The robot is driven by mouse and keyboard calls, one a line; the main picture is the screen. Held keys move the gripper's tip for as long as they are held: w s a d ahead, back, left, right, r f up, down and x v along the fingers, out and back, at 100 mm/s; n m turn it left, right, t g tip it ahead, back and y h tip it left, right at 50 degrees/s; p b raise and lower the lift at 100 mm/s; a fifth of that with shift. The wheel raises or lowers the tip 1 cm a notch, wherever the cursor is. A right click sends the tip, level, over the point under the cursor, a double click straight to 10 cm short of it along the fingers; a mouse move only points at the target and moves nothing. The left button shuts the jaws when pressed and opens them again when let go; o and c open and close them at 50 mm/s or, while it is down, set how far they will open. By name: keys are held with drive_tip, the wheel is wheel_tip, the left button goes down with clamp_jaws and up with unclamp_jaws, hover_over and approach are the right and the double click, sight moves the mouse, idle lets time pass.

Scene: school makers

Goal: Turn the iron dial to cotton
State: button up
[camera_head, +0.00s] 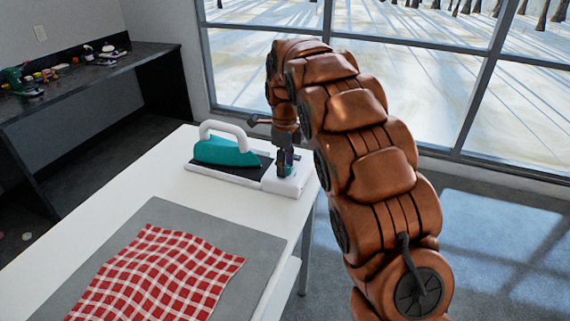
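A teal iron (226,151) with a white handle rests on the dark plate of a white base (283,187) at the table's far end. My gripper (285,165) points down over the right end of this base, to the right of the iron. Its dark fingers are close to the base top, near a small dark part there. The dial cannot be made out; the fingers may be hiding it. The fingers are too small and overlapped to tell whether they are open, shut or touching anything.
The white table (165,190) also bears a grey mat (232,265) with a red checked cloth (160,275) on it. A dark counter (75,82) with several small items stands at the back left. Large windows (375,60) line the back. The floor at the right is clear.

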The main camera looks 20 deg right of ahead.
drive_tip(key=shift+o, duration=1.2)
wheel_tip(320, 180, up, 12)
